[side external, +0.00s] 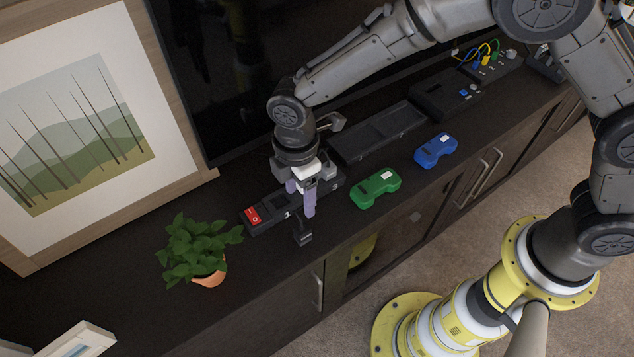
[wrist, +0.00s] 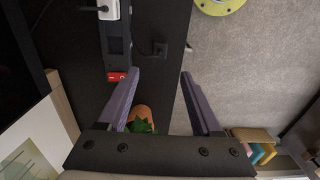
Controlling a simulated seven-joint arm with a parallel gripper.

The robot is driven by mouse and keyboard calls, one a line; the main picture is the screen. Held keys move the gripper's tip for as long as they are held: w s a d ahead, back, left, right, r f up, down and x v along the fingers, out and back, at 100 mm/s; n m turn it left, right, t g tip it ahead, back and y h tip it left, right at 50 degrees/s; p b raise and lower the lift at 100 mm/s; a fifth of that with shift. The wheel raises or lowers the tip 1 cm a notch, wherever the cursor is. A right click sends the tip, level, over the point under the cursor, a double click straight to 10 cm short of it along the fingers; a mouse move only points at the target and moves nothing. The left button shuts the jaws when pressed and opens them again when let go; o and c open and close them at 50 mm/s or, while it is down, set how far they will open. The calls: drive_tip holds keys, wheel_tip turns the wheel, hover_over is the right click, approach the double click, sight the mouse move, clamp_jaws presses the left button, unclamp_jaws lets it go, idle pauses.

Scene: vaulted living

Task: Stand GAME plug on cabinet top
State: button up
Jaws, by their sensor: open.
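A small black plug (side external: 303,237) with its cord or stem pointing up stands on the dark cabinet top (side external: 345,222), near the front edge. It also shows in the wrist view (wrist: 159,48), apart from my fingers; no GAME label is readable on it. My gripper (side external: 301,195) is open and empty, above and just behind the plug in the side view. In the wrist view its purple fingers (wrist: 155,95) are spread wide. A black power strip (side external: 276,207) with a red switch lies beside the plug, partly hidden by my gripper. A white plug (wrist: 108,10) sits at the strip.
A potted plant (side external: 197,250) stands left of the strip. Green (side external: 375,188) and blue (side external: 435,150) controllers lie to the right. A long black tray (side external: 378,132) lies behind them, before the television. A framed picture (side external: 80,135) leans at the left.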

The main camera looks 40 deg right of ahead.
drive_tip(key=shift+r, duration=0.15)
drive_tip(key=s+d+r+m+t, duration=0.25)
drive_tip(key=d+r+m, duration=0.55)
drive_tip(key=d+r, duration=0.8)
drive_tip(key=s+d+r+m+t, duration=0.1)
drive_tip(key=s+d+r+m, duration=0.1)
drive_tip(key=s+d+m, duration=0.3)
drive_tip(key=s+d+r+m+t, duration=0.2)
drive_tip(key=s+d+m, duration=0.3)
drive_tip(key=s+d, duration=0.3)
drive_tip(key=s, duration=0.4)
drive_tip(key=shift+r, duration=0.3)
